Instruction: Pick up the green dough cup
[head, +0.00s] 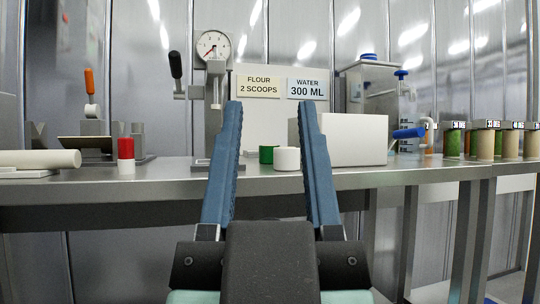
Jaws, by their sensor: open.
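The green dough cup (266,154) stands on the steel counter (190,176), just behind and to the left of a white cup (287,159) that hides part of it. My gripper (269,106) is open and empty in the head view. Its two blue fingers point up and forward, and both cups show in the gap between them. The gripper is nearer to me than the cups, in front of the counter edge, and does not appear to touch them.
A white box (345,139) stands right of the cups, partly behind the right finger. A press with a dial gauge (213,46) stands behind the left finger. A red and white cylinder (125,156) and white roller (40,159) are at left. Several labelled cylinders (485,142) stand at right.

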